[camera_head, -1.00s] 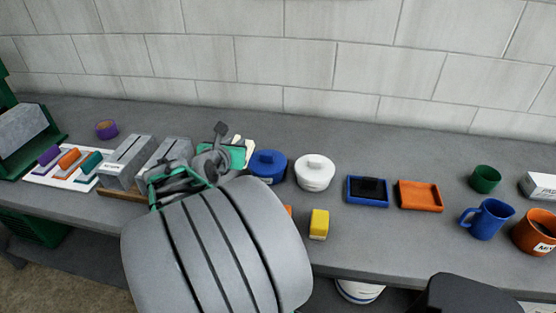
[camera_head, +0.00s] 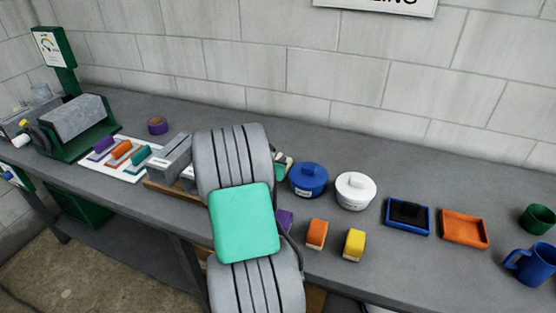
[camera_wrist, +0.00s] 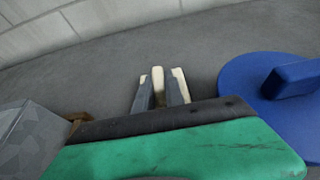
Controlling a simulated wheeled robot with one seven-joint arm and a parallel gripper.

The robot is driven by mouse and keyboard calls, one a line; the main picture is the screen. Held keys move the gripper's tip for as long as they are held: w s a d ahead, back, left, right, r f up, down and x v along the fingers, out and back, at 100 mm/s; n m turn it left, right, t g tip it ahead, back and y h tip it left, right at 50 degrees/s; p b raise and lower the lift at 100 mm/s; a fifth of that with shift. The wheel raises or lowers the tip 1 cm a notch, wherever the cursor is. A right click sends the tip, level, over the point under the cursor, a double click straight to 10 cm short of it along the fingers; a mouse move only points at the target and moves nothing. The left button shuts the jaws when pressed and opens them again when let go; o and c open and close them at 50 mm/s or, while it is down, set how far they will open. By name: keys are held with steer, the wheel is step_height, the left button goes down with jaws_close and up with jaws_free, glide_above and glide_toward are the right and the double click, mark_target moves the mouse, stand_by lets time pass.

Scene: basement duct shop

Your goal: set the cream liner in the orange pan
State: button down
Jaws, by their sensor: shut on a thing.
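The orange pan (camera_head: 465,229) is a shallow square tray on the right part of the bench in the head view, and it looks empty. In the wrist view my gripper (camera_wrist: 160,98) is shut on the cream liner (camera_wrist: 158,79), which shows as narrow pale pieces at and between the grey fingers. Most of the liner's shape is hidden. In the head view my arm covers most of the gripper; only a green and pale bit shows left of the blue lidded pot (camera_head: 309,181). The gripper is well left of the orange pan.
A white lidded pot (camera_head: 355,190) and a blue pan with a black insert (camera_head: 407,217) stand between the blue pot and the orange pan. Orange (camera_head: 316,234) and yellow (camera_head: 354,245) blocks sit in front. A blue mug (camera_head: 533,263) and a green cup (camera_head: 538,219) are at right.

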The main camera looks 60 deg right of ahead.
steer(key=shift+f, duration=0.15)
steer(key=c, duration=1.4)
jaws_free()
